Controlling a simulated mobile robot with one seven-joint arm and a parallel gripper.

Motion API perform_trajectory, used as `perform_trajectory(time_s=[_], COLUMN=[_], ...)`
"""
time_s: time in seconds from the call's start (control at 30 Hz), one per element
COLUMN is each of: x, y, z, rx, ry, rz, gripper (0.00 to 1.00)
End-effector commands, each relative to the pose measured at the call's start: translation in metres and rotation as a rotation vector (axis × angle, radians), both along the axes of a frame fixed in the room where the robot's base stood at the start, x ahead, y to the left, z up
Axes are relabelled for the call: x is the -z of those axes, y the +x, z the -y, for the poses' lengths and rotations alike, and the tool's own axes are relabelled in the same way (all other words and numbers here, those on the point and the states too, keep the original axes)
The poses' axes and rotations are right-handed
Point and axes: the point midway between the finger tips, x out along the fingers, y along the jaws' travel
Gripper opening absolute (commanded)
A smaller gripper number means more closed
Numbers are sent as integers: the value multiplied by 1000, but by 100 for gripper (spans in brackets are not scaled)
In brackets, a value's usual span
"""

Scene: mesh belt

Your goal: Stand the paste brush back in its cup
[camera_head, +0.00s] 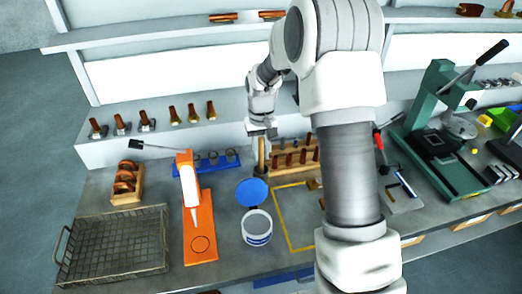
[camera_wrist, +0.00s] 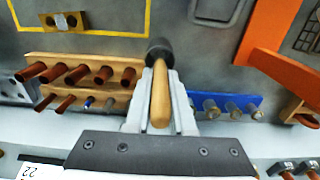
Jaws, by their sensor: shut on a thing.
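The paste brush has a light wooden handle (camera_head: 261,154), held between the fingers of my gripper (camera_head: 262,134). In the wrist view the handle (camera_wrist: 160,97) lies between both fingers of my gripper (camera_wrist: 160,108). At its far end is a dark rounded part (camera_wrist: 158,50); I cannot tell whether this is the brush head or a small cup around it. In the head view the brush is roughly upright, just behind a blue disc (camera_head: 252,191), and its lower end is not clear. A white tub (camera_head: 256,230) with a blue band stands in front of the disc.
A wooden rack (camera_head: 293,160) with brown handles stands close to the right of my gripper. A blue rack (camera_head: 207,162) and an orange stand (camera_head: 200,225) with a white bottle are to the left. A wire basket (camera_head: 115,245) sits at far left. A yellow outline marks bare bench.

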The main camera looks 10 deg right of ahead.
Motion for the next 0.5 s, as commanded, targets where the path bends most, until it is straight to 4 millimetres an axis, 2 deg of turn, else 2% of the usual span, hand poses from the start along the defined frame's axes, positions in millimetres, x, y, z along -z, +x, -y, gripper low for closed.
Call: perform_trajectory(time_s=[0.13,0.47,0.5], x=[10,11,11], y=[0,0,0], z=[0,0,0], rx=[0,0,0], ry=[0,0,0], rz=[-1,-1,-1], gripper=[0,0,26])
